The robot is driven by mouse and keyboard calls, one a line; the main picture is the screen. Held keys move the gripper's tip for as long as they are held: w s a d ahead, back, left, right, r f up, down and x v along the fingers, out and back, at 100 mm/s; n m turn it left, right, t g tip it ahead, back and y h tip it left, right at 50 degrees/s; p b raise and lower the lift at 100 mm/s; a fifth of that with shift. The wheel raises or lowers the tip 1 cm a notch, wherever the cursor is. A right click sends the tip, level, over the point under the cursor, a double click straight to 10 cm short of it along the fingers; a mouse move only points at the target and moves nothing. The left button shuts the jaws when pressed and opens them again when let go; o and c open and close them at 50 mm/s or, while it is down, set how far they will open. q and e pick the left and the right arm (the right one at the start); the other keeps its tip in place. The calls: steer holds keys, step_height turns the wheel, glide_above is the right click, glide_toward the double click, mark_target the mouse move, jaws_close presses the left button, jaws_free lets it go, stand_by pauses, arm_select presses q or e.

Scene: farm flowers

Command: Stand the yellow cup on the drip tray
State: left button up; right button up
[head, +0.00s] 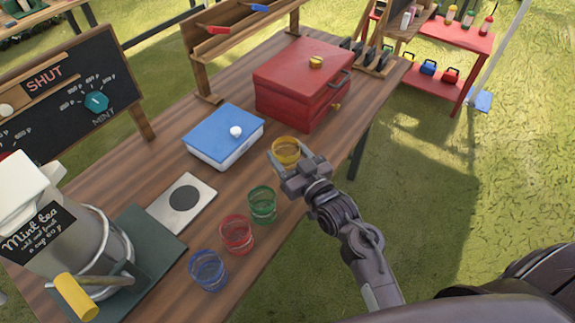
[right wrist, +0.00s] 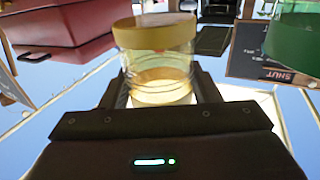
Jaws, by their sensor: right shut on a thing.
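The yellow cup (head: 286,150) is a clear amber cup, held between the fingers of my right gripper (head: 298,168) near the table's right edge. It also shows between the fingers in the right wrist view (right wrist: 157,62). I cannot tell whether its base touches the table. A pale metal plate with a dark round disc (head: 205,188), which looks like the drip tray, lies bare on the table to the left of the cup. My left gripper is not in view.
A green cup (head: 262,205), a red cup (head: 237,235) and a blue cup (head: 208,271) stand in a row along the near edge. A blue-lidded box (head: 212,128) and a red chest (head: 285,82) stand behind. A tea urn (head: 85,245) stands left on a dark mat.

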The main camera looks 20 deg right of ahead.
step_height(320, 180, up, 14)
steer(key=s+d+f+m+h, duration=0.2)
steer(key=s+d+f+h, duration=0.2)
steer(key=s+f, duration=0.6)
steer(key=s, duration=0.3)
steer(key=shift+s+m+t, duration=0.3)
steer(key=shift+s+m, duration=0.1)
steer(key=shift+w, duration=0.15)
steer(key=w+a+r+n+y, duration=0.2)
steer(key=w+a+r+y, duration=0.2)
steer(key=w+r, duration=0.5)
steer(key=w, duration=0.4)
steer(key=shift+w+r+n, duration=0.25)
steer(key=shift+r+n, duration=0.15)
steer(key=shift+f, duration=0.1)
